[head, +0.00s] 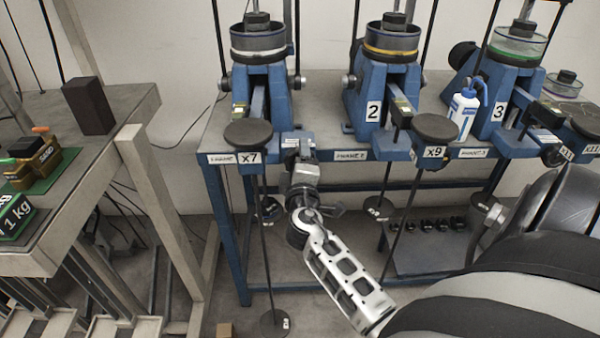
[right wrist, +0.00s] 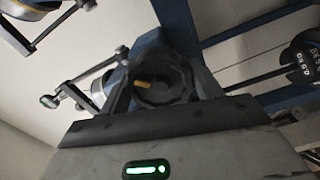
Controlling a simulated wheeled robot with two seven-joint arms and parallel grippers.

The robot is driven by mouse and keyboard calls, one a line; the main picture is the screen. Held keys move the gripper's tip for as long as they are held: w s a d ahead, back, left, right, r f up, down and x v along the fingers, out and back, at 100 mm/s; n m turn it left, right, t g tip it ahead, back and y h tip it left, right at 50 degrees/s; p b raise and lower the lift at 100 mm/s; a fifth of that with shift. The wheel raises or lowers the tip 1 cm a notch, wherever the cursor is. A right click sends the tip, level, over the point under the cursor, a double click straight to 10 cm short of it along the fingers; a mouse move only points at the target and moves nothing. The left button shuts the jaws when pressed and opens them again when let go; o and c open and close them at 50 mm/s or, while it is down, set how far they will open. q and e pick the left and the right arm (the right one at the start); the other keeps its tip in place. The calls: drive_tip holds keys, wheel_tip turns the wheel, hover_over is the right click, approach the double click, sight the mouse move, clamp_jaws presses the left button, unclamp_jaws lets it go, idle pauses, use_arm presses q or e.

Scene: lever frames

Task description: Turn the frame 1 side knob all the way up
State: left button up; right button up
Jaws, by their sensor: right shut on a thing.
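Frame 1 (head: 266,98) is the blue lever frame at the left of the bench, with a round black pad marked x7 on its lever. My right gripper (head: 299,152) reaches up to the bench's front edge, just right of that pad. It is shut on the frame 1 side knob, which it mostly hides in the head view. In the right wrist view the knob (right wrist: 162,82) is a dark, faceted round shape with a yellow mark, held between the fingers. My left gripper is not in view.
Frame 2 (head: 387,97) and frame 3 (head: 505,98) stand further right on the bench, with a white bottle (head: 464,112) between them. Hanging rods with weights (head: 274,322) drop below the bench. A side table (head: 140,108) at left carries a dark block (head: 92,106).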

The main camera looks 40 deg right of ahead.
drive_tip(key=shift+d+f+m+b, duration=0.1)
drive_tip(key=shift+f+m+b, duration=0.35)
drive_tip(key=shift+m, duration=0.45)
drive_tip(key=o, duration=1.3)
drive_tip(key=shift+r+p, duration=0.45)
drive_tip(key=shift+p, duration=0.05)
drive_tip(key=shift+b+v, duration=0.5)
drive_tip(key=shift+v, duration=2.55)
